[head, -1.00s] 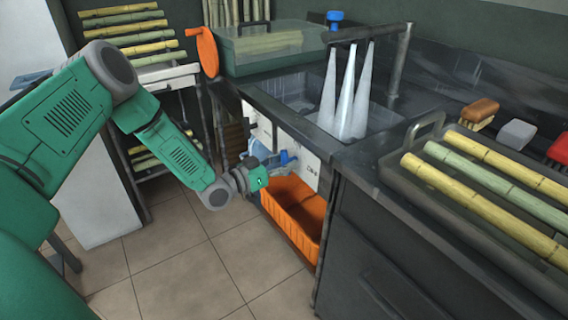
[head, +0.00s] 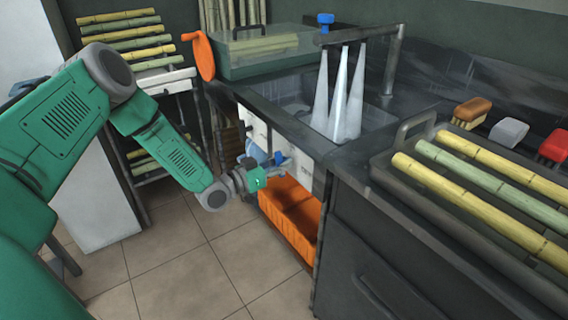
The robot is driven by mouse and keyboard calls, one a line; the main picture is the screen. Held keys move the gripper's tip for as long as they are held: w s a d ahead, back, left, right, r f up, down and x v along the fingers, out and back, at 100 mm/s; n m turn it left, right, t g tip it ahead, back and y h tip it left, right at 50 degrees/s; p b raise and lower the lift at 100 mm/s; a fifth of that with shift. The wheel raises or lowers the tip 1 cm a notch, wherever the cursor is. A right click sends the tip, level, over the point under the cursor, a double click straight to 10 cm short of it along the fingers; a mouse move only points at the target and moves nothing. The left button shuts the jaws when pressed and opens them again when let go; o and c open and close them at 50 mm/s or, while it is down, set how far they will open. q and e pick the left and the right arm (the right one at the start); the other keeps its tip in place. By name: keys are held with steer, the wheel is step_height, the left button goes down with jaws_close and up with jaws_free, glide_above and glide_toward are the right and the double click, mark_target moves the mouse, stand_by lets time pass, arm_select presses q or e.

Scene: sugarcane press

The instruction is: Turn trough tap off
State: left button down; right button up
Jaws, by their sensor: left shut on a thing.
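A blue tap (head: 326,20) stands on top of a dark pipe (head: 362,34) over the sink (head: 290,92). Several white streams of water (head: 338,95) fall from the pipe into the sink. My left gripper (head: 272,172) is low in front of the counter, beside a white panel (head: 302,166). It is shut on a small blue part (head: 279,158) there; the gripper hides much of the contact. My right gripper is not in view.
An orange crate (head: 285,222) stands below my left gripper. A cane rack (head: 172,78) stands at the back left. The tiled floor in front is clear.

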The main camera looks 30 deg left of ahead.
arm_select(q)
steer(key=shift+s+a+f, duration=0.15)
steer(key=shift+s+f, duration=0.1)
steer(key=shift+f, duration=0.1)
stand_by(1.3)
steer(key=c, duration=1.4)
jaws_free()
steer(key=shift+o, duration=0.2)
steer(key=shift+a+r, duration=0.1)
steer(key=v, duration=1.2)
steer(key=shift+a, duration=0.1)
